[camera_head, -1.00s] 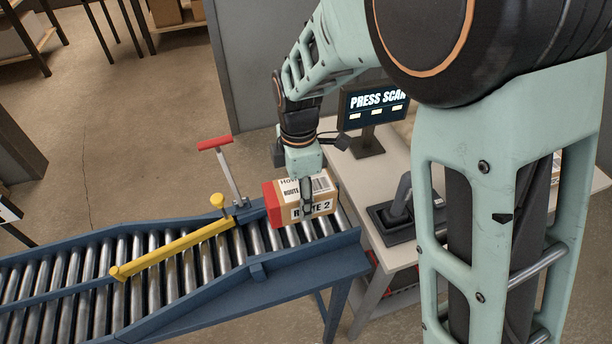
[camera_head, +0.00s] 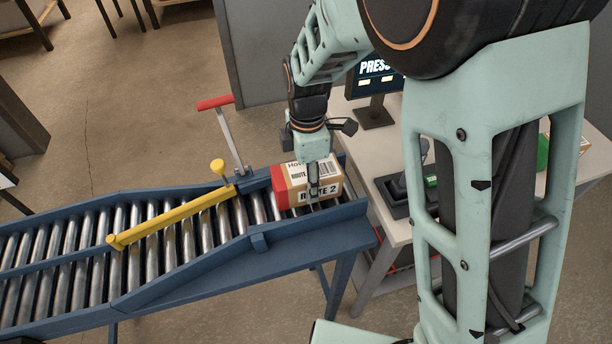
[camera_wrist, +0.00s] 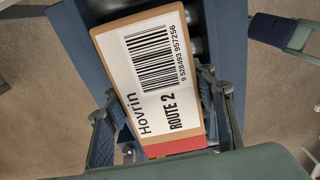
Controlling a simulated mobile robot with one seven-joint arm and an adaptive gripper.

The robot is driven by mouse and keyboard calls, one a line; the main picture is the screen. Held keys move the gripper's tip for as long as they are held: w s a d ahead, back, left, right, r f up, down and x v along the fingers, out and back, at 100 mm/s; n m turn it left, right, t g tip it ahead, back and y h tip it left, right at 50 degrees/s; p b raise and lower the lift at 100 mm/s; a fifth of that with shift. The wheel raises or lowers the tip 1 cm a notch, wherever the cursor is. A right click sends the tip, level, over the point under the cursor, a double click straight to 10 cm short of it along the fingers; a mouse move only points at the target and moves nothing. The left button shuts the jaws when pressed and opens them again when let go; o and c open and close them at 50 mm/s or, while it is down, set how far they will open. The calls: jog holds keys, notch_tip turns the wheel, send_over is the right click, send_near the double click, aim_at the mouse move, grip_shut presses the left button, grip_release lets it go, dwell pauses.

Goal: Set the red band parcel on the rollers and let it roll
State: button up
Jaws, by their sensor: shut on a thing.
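The red band parcel (camera_head: 299,184) is a brown box with a red end and a white label reading Hovrin, ROUTE 2. It is at the right end of the roller conveyor (camera_head: 262,240), between the blue side rails, with its red end to the left. My gripper (camera_head: 314,190) is shut on the parcel from above, one finger showing on its near side. In the wrist view the parcel (camera_wrist: 160,75) sits between both fingers. Whether its underside touches the rollers (camera_head: 258,207) is hidden.
A yellow diverter bar (camera_head: 170,220) lies slantwise across the rollers to the left. A red-handled lever (camera_head: 215,103) stands at the far rail. A table (camera_head: 375,150) with a screen (camera_head: 377,75) and a dark press device (camera_head: 395,192) is on the right. The rollers before the bar are clear.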

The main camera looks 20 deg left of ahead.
jog(key=shift+f, duration=0.2)
jog(key=o, duration=1.5)
jog(key=shift+o, duration=0.2)
